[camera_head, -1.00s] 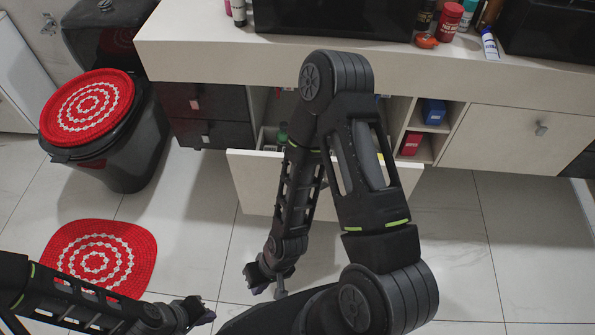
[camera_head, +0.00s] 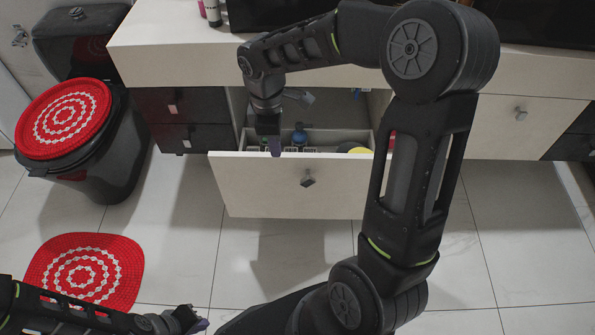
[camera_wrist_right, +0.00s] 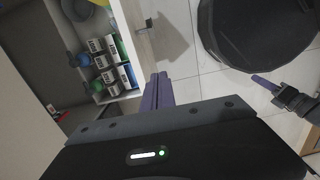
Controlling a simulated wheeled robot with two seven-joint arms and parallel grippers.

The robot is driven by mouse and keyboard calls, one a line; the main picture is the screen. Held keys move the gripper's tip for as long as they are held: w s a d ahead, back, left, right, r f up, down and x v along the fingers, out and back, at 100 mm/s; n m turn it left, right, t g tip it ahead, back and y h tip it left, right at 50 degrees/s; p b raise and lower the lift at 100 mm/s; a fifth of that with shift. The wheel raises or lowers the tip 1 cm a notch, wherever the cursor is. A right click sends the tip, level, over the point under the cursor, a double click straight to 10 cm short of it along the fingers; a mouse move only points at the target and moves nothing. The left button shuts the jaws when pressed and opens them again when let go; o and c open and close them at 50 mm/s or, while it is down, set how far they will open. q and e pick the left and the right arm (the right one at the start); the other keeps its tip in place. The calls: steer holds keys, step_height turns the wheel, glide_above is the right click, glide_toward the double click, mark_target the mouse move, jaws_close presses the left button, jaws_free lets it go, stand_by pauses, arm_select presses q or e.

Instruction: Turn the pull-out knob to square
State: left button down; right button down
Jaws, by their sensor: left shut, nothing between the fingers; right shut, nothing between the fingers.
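The pull-out drawer (camera_head: 245,185) stands open under the counter. Its dark knob (camera_head: 308,178) sits on the middle of the pale front and looks tilted, like a diamond. It also shows in the right wrist view (camera_wrist_right: 150,23), near the drawer's top edge. My right gripper (camera_head: 275,147) is shut and empty, pointing down at the drawer front's top edge, left of the knob and apart from it. Its purple fingers (camera_wrist_right: 157,92) show together in the wrist view. My left gripper (camera_head: 199,324) is shut and empty, low over the floor at the bottom.
The drawer holds bottles and boxes (camera_wrist_right: 110,65), a blue item (camera_head: 299,137) and a yellow one (camera_head: 358,151). A red mat (camera_head: 85,270) lies on open floor. The counter (camera_head: 165,35) overhangs the drawer.

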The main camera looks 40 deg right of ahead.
steer(key=shift+s+d+r, duration=0.15)
steer(key=shift+d+r, duration=0.55)
steer(key=shift+r, duration=0.15)
steer(key=b, duration=0.2)
glide_toward(308, 175)
steer(key=w+a+f, duration=0.2)
steer(key=a+f, duration=0.1)
steer(key=w+a+f, duration=0.1)
steer(key=f, duration=0.1)
steer(key=shift+a+f, duration=0.15)
steer(key=shift+a, duration=0.1)
steer(key=shift+s+d+f+b, duration=0.25)
steer(key=shift+s+d+f, duration=0.1)
steer(key=shift+d+f, duration=0.2)
steer(key=shift+s+d+f+b, duration=0.2)
steer(key=shift+s+d+f, duration=0.2)
steer(key=shift+f, duration=0.25)
steer(key=shift+s+d+f, duration=0.15)
steer(key=shift+d+f, duration=0.1)
steer(key=shift+d, duration=0.05)
